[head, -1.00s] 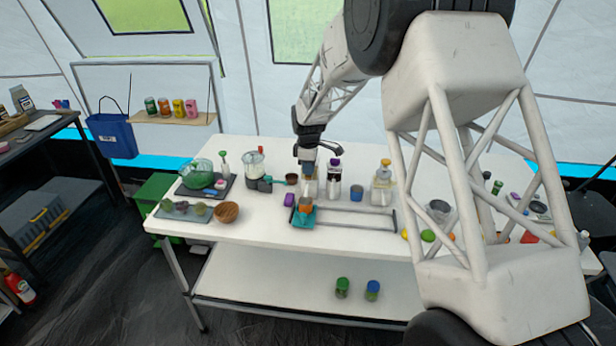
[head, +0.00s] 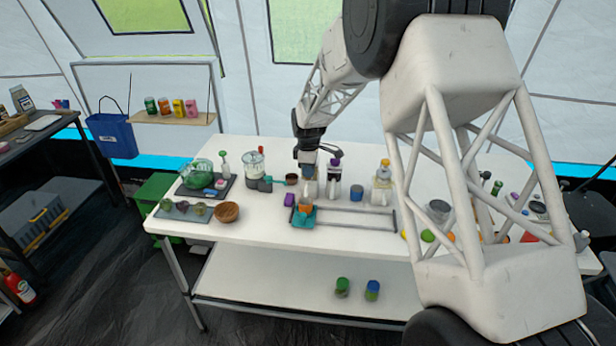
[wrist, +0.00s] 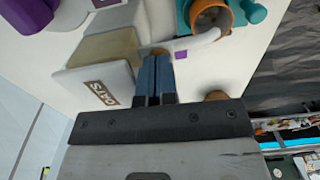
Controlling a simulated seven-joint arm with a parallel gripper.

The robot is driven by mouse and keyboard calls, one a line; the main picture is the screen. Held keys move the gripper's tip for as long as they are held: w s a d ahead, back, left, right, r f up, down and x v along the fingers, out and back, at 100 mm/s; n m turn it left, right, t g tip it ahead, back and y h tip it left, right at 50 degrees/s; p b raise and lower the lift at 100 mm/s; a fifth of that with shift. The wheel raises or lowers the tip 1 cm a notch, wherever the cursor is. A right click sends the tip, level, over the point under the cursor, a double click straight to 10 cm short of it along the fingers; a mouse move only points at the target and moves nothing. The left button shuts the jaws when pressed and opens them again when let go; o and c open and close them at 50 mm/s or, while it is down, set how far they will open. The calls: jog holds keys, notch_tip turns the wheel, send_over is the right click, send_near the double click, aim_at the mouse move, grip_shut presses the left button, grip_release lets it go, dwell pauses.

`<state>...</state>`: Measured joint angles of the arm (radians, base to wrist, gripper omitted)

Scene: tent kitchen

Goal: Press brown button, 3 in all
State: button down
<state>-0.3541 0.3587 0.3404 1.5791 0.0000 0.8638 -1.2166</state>
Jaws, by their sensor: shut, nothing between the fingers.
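A pale dispenser labelled OATS (wrist: 100,85) stands under my gripper; it also shows in the head view (head: 308,189). Its brown button (wrist: 157,50) shows just at my fingertips in the wrist view. In the head view the button is hidden by the fingers. My gripper (wrist: 152,58) is shut and empty, its blue fingers pointing down at the dispenser top (head: 307,171). I cannot tell whether the tips touch the button. An orange cup (wrist: 207,16) sits on a teal stand (head: 301,220) in front of the dispenser.
A purple-topped dispenser (head: 335,161) stands close on the right, then a blue cup (head: 356,192) and another dispenser (head: 382,187). A dark red-brown cup (head: 292,179) is close on the left. A rail frame (head: 365,228) lies in front.

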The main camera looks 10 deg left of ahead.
jog(key=shift+f, duration=0.4)
jog(key=shift+r, duration=0.85)
jog(key=shift+f, duration=0.75)
dwell(1.4)
jog(key=shift+r, duration=0.8)
jog(key=shift+r, duration=0.1)
jog(key=shift+r, duration=2.9)
